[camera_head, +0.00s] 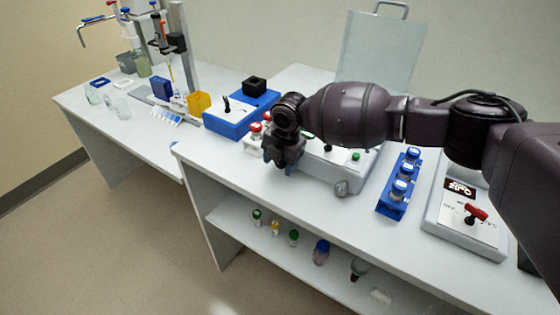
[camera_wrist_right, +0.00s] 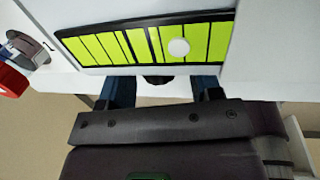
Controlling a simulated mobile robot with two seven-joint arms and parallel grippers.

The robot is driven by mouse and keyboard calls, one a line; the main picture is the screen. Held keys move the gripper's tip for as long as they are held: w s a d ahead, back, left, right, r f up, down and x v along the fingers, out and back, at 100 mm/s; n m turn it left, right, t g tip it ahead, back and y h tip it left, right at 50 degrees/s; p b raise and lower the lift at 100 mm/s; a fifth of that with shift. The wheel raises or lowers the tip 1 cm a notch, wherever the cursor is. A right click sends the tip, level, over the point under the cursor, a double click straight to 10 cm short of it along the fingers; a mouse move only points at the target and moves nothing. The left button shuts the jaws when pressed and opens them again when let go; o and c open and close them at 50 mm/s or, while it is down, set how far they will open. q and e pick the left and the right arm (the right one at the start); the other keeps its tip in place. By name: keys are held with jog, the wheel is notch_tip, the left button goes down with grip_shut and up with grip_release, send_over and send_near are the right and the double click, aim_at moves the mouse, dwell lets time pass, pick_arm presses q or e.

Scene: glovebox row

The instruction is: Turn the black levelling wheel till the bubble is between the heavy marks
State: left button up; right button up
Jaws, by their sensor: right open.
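The level vial (camera_wrist_right: 100,47) is a yellow-green strip with black marks on a white housing in the right wrist view. Its white bubble (camera_wrist_right: 178,47) sits to the right of the two heavy marks near the middle. The black levelling wheel (camera_wrist_right: 156,80) shows just below the vial, partly hidden. My right gripper (camera_wrist_right: 162,90) is open, with one finger on each side of the wheel; I cannot tell whether they touch it. In the head view my right gripper (camera_head: 284,163) hangs at the front of the pale device (camera_head: 325,174) and hides its wheel. My left gripper is not in view.
A red-capped vial (camera_wrist_right: 12,77) stands close left of the housing. A blue rack (camera_head: 391,207) of vials and a grey box with a red switch (camera_head: 475,213) stand to the right. A blue unit (camera_head: 230,121) stands to the left. Bottles stand on the lower shelf.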

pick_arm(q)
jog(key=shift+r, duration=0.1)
pick_arm(e)
jog(key=shift+c, duration=0.4)
jog(key=shift+c, duration=1.2)
jog(key=c, duration=0.5)
jog(key=shift+c, duration=0.6)
jog(key=shift+w+a+h+b, duration=0.1)
jog(key=shift+h+b, duration=0.2)
jog(key=shift+a+f+g+h+b, duration=0.15)
jog(key=shift+f+g+h+b, duration=0.1)
jog(key=shift+g+h+b, duration=0.75)
jog(key=shift+w+g+h+b, duration=0.1)
jog(key=shift+g+h+b, duration=0.75)
jog(key=shift+h, duration=0.25)
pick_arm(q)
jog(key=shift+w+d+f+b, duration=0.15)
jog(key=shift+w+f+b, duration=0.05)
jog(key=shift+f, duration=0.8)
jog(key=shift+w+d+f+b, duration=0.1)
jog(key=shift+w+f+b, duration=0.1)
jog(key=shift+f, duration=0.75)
pick_arm(e)
jog(key=shift+r+h, duration=0.2)
jog(key=shift+h, duration=0.2)
